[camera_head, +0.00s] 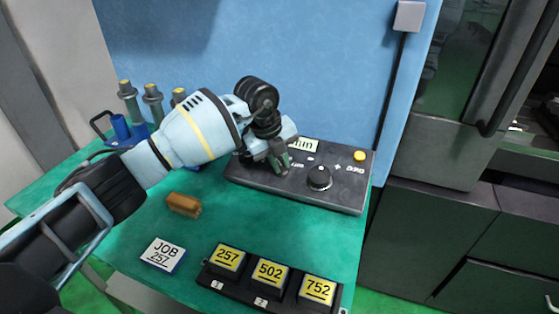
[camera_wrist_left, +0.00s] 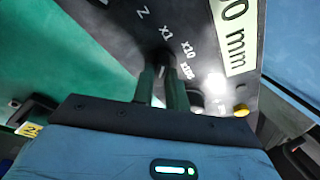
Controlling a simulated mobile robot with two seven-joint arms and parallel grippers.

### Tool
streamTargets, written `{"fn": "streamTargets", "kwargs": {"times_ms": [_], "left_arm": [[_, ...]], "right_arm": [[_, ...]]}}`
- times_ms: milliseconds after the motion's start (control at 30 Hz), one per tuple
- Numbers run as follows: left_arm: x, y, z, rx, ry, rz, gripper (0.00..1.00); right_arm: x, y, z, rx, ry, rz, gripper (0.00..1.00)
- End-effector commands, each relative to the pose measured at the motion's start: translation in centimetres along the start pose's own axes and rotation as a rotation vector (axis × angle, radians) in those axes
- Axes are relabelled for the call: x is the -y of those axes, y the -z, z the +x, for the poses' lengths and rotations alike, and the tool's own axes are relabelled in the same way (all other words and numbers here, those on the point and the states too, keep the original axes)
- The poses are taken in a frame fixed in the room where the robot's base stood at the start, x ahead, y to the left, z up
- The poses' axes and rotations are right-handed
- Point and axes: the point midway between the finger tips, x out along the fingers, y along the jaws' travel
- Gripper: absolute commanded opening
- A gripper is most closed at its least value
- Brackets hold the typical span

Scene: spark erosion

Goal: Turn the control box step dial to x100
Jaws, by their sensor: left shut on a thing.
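The dark control box (camera_head: 340,196) stands at the back right of the green table. My left gripper (camera_head: 281,163) reaches down onto the left part of its top and hides the step dial there. In the left wrist view, the two fingers (camera_wrist_left: 162,88) are shut on the step dial (camera_wrist_left: 165,54), a small dark knob only partly visible. The printed marks X1 (camera_wrist_left: 166,33), x10 (camera_wrist_left: 188,49) and x100 (camera_wrist_left: 187,70) fan out beside it. I cannot tell which mark the dial points at. My right gripper is not in view.
A larger black knob (camera_head: 319,177) and a yellow button (camera_head: 358,156) sit right of the gripper on the box. A brown block (camera_head: 184,204), a JOB 257 card (camera_head: 162,254) and a black rack (camera_head: 210,279) with yellow-labelled blocks lie in front. A blue panel (camera_head: 300,70) stands behind.

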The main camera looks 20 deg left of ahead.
Motion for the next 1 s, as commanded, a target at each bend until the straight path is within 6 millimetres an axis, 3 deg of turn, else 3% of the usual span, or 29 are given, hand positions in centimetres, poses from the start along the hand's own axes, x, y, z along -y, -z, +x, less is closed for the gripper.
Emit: {"fn": "streamTargets", "kwargs": {"times_ms": [1000], "left_arm": [[0.5,0.1,-0.1,0.002,-0.228,0.872,0.0]], "right_arm": [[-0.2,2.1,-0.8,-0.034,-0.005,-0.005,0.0]]}}
